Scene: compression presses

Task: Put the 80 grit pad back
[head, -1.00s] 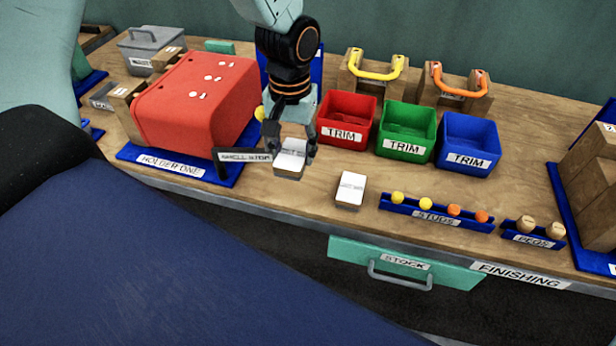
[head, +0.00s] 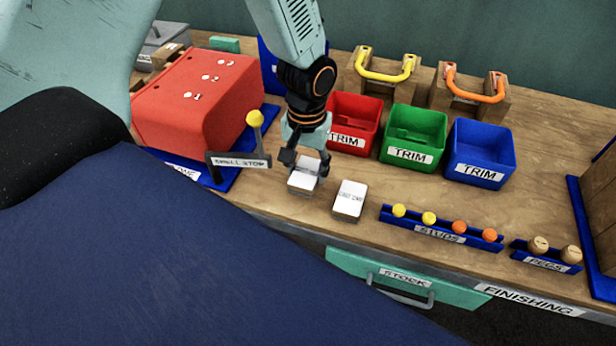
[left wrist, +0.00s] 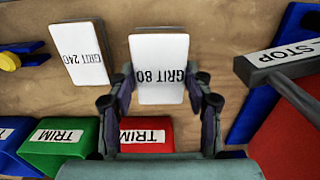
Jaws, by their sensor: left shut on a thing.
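The 80 grit pad (head: 303,180) is a white-topped block near the bench's front edge, left of a similar block, the 240 grit pad (head: 349,199). In the left wrist view the 80 grit pad (left wrist: 158,70) shows its "GRIT 80" label upside down, and the 240 grit pad (left wrist: 82,54) lies beside it. My left gripper (head: 307,170) comes down from above and is shut on the 80 grit pad, a finger on each side. I cannot tell whether the pad touches the bench. My right gripper is not in view.
The shell stop (head: 240,162) with its yellow knob stands close left, before the red shell (head: 195,100). Red (head: 353,118), green and blue trim bins stand behind. The stud rack (head: 440,230) lies to the right. Bare wood lies between pads and bins.

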